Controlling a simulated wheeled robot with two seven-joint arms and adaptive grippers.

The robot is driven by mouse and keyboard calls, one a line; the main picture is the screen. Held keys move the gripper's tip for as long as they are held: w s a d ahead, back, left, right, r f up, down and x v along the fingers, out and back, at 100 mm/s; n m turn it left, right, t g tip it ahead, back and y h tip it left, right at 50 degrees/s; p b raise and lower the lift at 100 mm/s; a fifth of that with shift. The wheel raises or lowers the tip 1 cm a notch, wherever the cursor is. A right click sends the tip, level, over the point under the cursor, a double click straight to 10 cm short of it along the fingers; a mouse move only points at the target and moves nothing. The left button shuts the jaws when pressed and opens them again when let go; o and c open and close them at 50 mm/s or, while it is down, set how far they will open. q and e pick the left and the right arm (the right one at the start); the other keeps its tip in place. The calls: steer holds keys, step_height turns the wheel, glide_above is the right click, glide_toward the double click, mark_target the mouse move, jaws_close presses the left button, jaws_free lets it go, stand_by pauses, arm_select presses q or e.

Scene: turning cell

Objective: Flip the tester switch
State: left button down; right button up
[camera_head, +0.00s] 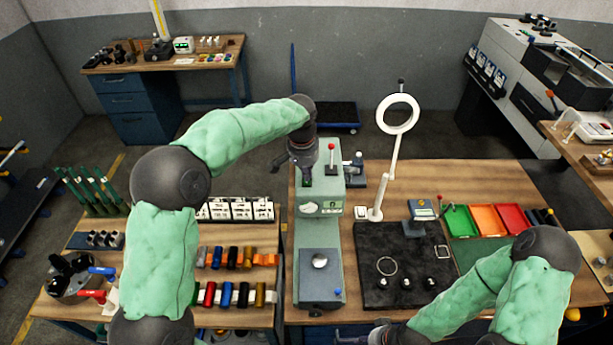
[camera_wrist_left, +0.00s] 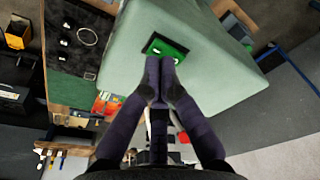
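The tester is a pale green machine (camera_head: 320,208) on the middle bench, with a dial on its front. In the left wrist view its pale green top (camera_wrist_left: 205,50) fills the upper middle. A green rocker switch (camera_wrist_left: 161,44) in a dark frame sits on that top. My left gripper (camera_head: 305,178) is over the left part of the tester's top. In the left wrist view its fingertips (camera_wrist_left: 160,62) are together with nothing between them, over the switch and hiding part of it. I cannot tell whether they touch it. My right gripper (camera_head: 352,336) is low at the bottom edge, partly cut off.
A lever with a red ball (camera_head: 332,147) rises from the tester's top, just right of my left gripper. A ring lamp (camera_head: 398,114) stands on the right. A black mat (camera_head: 377,242) with rings and knobs lies beside the tester.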

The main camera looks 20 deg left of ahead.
mark_target(306, 183)
arm_select(q)
steer(key=shift+r+p, duration=1.8)
steer(key=shift+r, duration=1.05)
steer(key=shift+f, duration=0.15)
